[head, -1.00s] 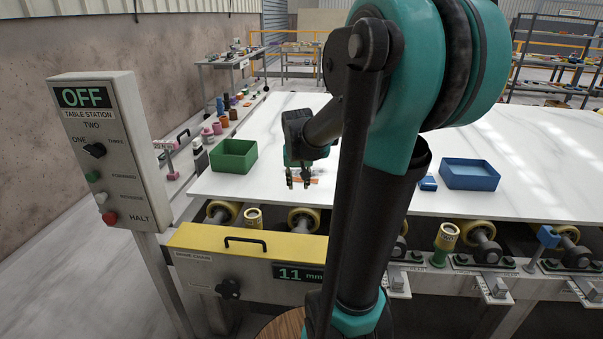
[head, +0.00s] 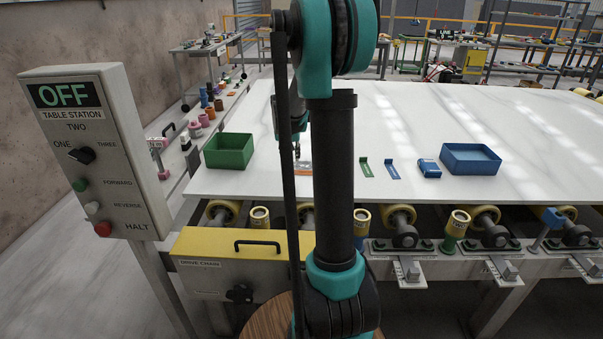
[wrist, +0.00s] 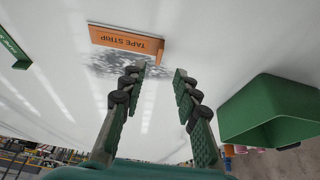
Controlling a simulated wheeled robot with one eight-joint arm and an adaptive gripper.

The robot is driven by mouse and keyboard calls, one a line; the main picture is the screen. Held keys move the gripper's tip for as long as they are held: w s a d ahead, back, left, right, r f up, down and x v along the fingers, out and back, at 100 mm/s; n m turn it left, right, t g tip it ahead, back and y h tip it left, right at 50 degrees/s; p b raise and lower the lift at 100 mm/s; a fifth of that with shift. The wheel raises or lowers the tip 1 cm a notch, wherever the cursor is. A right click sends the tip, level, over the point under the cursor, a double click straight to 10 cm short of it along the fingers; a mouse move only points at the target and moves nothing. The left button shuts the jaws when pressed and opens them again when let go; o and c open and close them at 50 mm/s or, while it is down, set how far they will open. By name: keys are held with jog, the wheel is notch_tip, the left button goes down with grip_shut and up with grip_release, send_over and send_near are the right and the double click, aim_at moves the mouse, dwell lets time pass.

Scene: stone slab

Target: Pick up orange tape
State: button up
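My gripper (wrist: 160,70) is open and empty in the wrist view. Its fingertips are just short of the tape, over a grey speckled patch on the slab. In the head view my gripper (head: 297,152) is mostly hidden behind my arm.
A green bin (head: 229,151) stands left of the tape, and a blue bin (head: 470,159) stands on the right. A small blue box (head: 429,168), a blue bracket (head: 391,169) and a green bracket (head: 365,167) lie between. The slab behind them is clear.

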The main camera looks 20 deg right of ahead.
jog(key=shift+x, duration=3.25)
jog(key=shift+s, duration=0.1)
grip_shut()
